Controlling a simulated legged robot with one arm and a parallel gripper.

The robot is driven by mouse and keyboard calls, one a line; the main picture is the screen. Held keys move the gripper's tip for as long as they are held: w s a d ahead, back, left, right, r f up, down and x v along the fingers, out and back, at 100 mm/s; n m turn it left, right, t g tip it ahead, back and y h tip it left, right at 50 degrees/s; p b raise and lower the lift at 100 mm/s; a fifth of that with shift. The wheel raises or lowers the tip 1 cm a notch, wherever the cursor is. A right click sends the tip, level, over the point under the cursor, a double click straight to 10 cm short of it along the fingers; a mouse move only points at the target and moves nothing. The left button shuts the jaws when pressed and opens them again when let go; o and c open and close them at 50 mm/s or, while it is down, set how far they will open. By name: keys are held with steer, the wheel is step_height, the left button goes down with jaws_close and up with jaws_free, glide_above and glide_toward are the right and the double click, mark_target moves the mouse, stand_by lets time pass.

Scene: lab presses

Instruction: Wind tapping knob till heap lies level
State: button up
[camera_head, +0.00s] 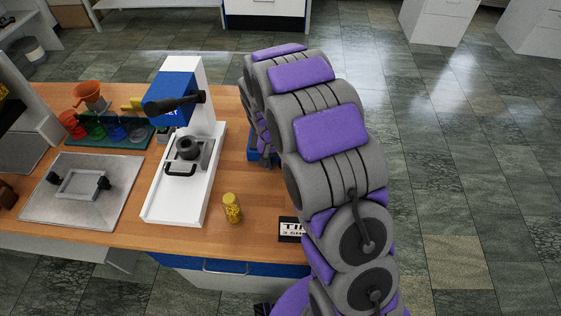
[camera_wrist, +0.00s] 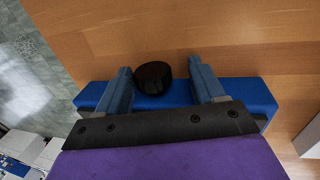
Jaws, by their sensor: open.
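The black round knob (camera_wrist: 154,77) shows in the wrist view at a blue box (camera_wrist: 240,92) on the wooden table. My gripper (camera_wrist: 160,70) is open, with one finger on each side of the knob. The knob sits nearer the left finger, and I cannot tell whether that finger touches it. In the head view the blue box (camera_head: 254,148) is mostly hidden behind my arm, and the knob is hidden. I cannot make out a heap for certain in either view.
A white and blue press (camera_head: 180,100) with a black lever stands left of my arm. A jar with yellow contents (camera_head: 232,208) stands at its front right. A metal plate (camera_head: 85,210), a green rack (camera_head: 105,135) and a printed card (camera_head: 292,229) are also on the table (camera_head: 262,205).

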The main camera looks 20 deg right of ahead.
steer(key=shift+d, duration=0.8)
steer(key=shift+c, duration=0.5)
steer(key=c, duration=0.3)
steer(key=shift+a, duration=0.45)
steer(key=c, duration=0.3)
steer(key=shift+d, duration=0.15)
steer(key=c, duration=0.3)
steer(key=shift+s+r+y+p, duration=0.1)
steer(key=shift+y+p, duration=0.2)
steer(key=shift+p, duration=0.1)
